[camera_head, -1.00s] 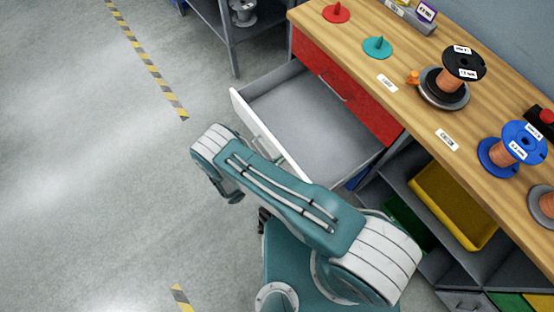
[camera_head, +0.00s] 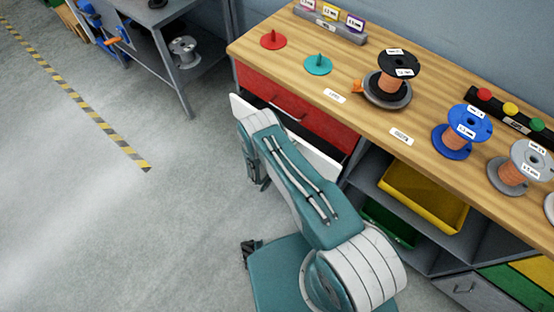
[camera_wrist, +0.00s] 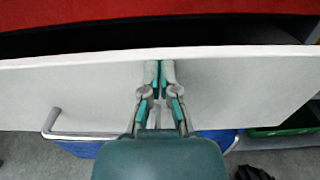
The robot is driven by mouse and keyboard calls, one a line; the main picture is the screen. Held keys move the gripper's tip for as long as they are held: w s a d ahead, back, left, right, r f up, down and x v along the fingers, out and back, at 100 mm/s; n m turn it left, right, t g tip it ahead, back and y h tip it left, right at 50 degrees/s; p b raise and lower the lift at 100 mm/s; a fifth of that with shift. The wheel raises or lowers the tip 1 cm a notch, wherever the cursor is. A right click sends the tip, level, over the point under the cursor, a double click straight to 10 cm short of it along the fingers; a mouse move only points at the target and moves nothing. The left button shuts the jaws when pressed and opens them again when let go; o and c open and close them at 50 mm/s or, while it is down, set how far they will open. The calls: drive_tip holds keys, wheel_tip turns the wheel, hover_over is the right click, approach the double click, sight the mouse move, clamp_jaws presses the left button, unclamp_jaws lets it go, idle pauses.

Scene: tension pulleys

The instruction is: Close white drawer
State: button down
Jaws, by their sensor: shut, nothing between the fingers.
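The white drawer's front (camera_head: 318,160) stands out a little from the bench below the red drawer (camera_head: 300,110), with my arm covering its middle. In the wrist view the white front (camera_wrist: 75,85) spans the picture, with a dark gap between its top edge and the red drawer front (camera_wrist: 130,10). Its metal handle (camera_wrist: 50,122) shows below, partly hidden by my wrist. My gripper (camera_wrist: 160,66) is shut and empty, its fingertips at the white front's outer face near the top edge, apparently against it.
The wooden bench top (camera_head: 350,130) above holds spools, including a blue spool (camera_head: 462,132) and a black spool (camera_head: 398,65). A yellow bin (camera_head: 425,195) sits in the shelves right of the drawer. A grey side table (camera_head: 190,75) stands at the back left. The left floor is clear.

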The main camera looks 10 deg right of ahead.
drive_tip(key=x, duration=0.6)
drive_tip(key=shift+w, duration=0.15)
drive_tip(key=shift+d, duration=0.15)
drive_tip(key=shift+s+a, duration=0.2)
drive_tip(key=shift+a, duration=0.3)
approach(298, 137)
drive_tip(key=a+f, duration=0.1)
drive_tip(key=shift+s, duration=0.4)
